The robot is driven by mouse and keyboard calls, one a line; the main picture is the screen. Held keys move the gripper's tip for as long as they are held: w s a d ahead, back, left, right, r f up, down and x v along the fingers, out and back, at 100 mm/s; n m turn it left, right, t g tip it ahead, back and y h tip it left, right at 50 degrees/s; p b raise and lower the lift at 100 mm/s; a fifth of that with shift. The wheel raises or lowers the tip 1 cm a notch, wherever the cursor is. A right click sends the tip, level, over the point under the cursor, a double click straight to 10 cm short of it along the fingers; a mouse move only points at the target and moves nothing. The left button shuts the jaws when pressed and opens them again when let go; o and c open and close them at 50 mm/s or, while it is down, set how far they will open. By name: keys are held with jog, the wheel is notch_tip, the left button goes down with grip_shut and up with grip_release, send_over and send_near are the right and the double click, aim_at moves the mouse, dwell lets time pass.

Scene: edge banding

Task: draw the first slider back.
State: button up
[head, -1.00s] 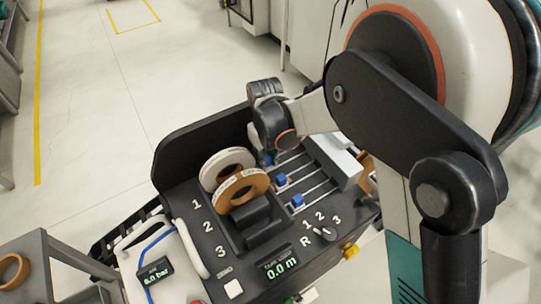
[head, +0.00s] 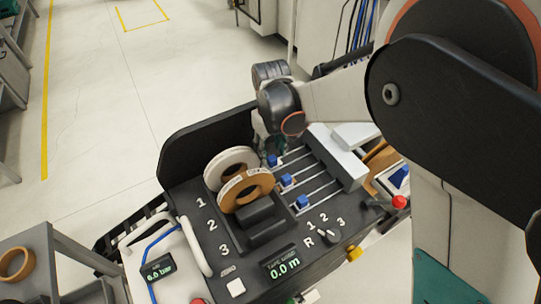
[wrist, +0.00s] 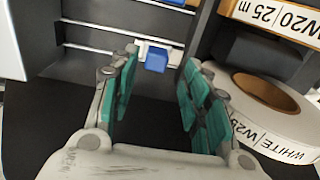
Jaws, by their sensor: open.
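The first slider is a small blue knob (head: 273,160) on the rail farthest back of several parallel rails, at the left end beside the tape rolls. In the wrist view the blue knob (wrist: 156,60) with its light base sits just beyond and between my fingertips. My gripper (wrist: 160,70) is open, with green-padded fingers on either side and nothing held. In the head view my gripper (head: 268,140) points down behind the white roll, close to the first slider, and its fingers are largely hidden.
A second blue slider (head: 287,180) and a third (head: 303,202) sit on the nearer rails. A white tape roll (wrist: 270,105) and a brown roll (head: 246,187) stand close to the right of my gripper in the wrist view. A grey block (head: 337,157) closes the rails' right end.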

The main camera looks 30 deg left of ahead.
aim_at(271, 159)
jog(key=shift+r, duration=1.7)
